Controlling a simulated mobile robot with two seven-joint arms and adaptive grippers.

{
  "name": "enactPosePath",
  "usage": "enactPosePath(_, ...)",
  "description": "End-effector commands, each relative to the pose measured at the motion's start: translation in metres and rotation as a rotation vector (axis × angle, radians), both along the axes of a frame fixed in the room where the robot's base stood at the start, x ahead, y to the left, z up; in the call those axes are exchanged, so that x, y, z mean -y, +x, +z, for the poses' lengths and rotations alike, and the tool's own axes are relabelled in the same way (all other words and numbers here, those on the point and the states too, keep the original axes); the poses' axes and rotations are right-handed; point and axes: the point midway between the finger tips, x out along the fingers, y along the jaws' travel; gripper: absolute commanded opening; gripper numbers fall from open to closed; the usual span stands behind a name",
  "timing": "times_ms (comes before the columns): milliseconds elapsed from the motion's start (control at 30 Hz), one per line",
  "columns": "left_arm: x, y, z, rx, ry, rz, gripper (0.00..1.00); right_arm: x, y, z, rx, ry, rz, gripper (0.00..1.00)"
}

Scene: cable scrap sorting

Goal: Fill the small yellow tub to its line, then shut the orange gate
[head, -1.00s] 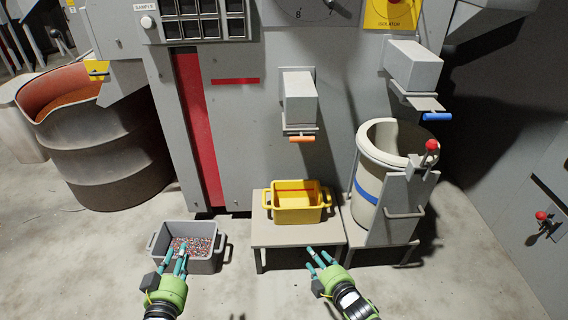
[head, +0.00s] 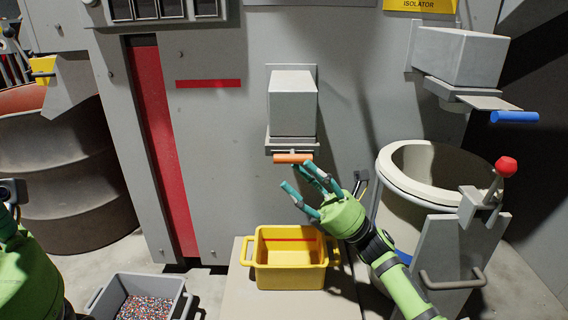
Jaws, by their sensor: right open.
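The small yellow tub (head: 290,276) stands on a low stand below the orange-handled gate. A red line runs along its inner back wall, and the visible inside looks empty. The orange gate handle (head: 293,158) sits at the bottom of a grey box-shaped spout (head: 292,105) on the machine front. My right gripper (head: 302,182) is open, with teal fingers just below and right of the orange handle. I cannot tell whether a finger touches it. At the left edge only a green part of my left arm shows; its fingers are out of the picture.
A grey bin of mixed granules (head: 141,297) sits on the floor at lower left. A second spout with a blue handle (head: 514,117) hangs above a large pale bucket (head: 399,202) on the right. A red-knobbed lever (head: 506,167) stands by it. The stand (head: 232,296) is bare left of the tub.

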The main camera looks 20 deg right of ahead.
Motion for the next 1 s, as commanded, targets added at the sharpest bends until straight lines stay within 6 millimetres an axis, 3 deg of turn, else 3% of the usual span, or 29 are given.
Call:
enactPosePath(333, 0.001, -0.009, 0.004, 0.040, 0.000, 0.001, 0.32, -0.031, 0.016, 0.033, -0.002, 0.002, 0.002, 0.51)
enactPosePath(667, 0.001, -0.010, 0.006, 0.045, 0.001, 0.002, 0.32, -0.035, 0.018, 0.037, -0.005, 0.003, 0.001, 0.51)
enactPosePath(700, 0.001, -0.010, 0.006, 0.045, 0.001, 0.002, 0.32, -0.035, 0.018, 0.037, -0.005, 0.003, 0.001, 0.47)
enactPosePath(800, 0.001, -0.010, 0.006, 0.044, 0.001, 0.001, 0.32, -0.035, 0.018, 0.037, -0.005, 0.003, 0.001, 0.07)
enactPosePath(833, 0.001, -0.010, 0.006, 0.044, 0.001, 0.001, 0.32, -0.035, 0.018, 0.037, -0.005, 0.003, 0.001, 0.00)
enactPosePath(1000, 0.001, -0.010, 0.007, 0.044, 0.001, 0.001, 0.32, -0.035, 0.017, 0.037, -0.006, 0.003, 0.003, 0.00)
